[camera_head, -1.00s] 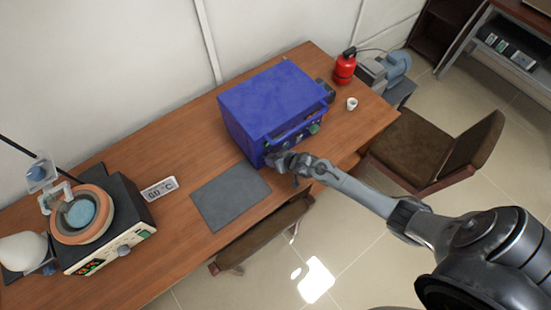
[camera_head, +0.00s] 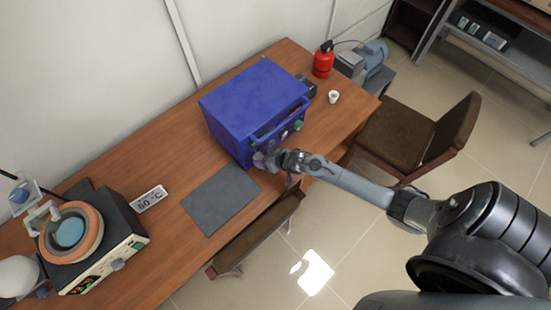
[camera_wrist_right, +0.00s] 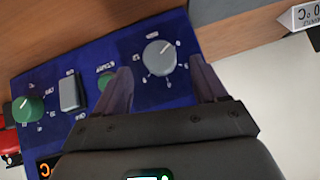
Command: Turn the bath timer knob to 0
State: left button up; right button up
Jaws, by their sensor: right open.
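The blue box unit (camera_head: 255,100) stands on the wooden table, its control panel facing my right arm. In the right wrist view the panel (camera_wrist_right: 130,62) carries a round grey knob (camera_wrist_right: 158,54) with numbers around it, a grey switch, a green button and a green knob (camera_wrist_right: 28,110). My right gripper (camera_wrist_right: 163,80) is open, with one finger on each side of the grey knob in that view; contact is not clear. In the head view the right gripper (camera_head: 263,160) is at the panel's lower left and hides part of it. The left gripper is not in view.
A heating bath (camera_head: 98,250) with a display and a knob (camera_head: 118,264) stands at the left. A 60 °C sign (camera_head: 149,198) and grey mat (camera_head: 221,199) lie between the units. A white cup (camera_head: 333,97), red bottle (camera_head: 323,60) and chairs (camera_head: 415,135) are near.

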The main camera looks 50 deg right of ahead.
jog(key=v, duration=0.8)
jog(key=shift+p, duration=0.4)
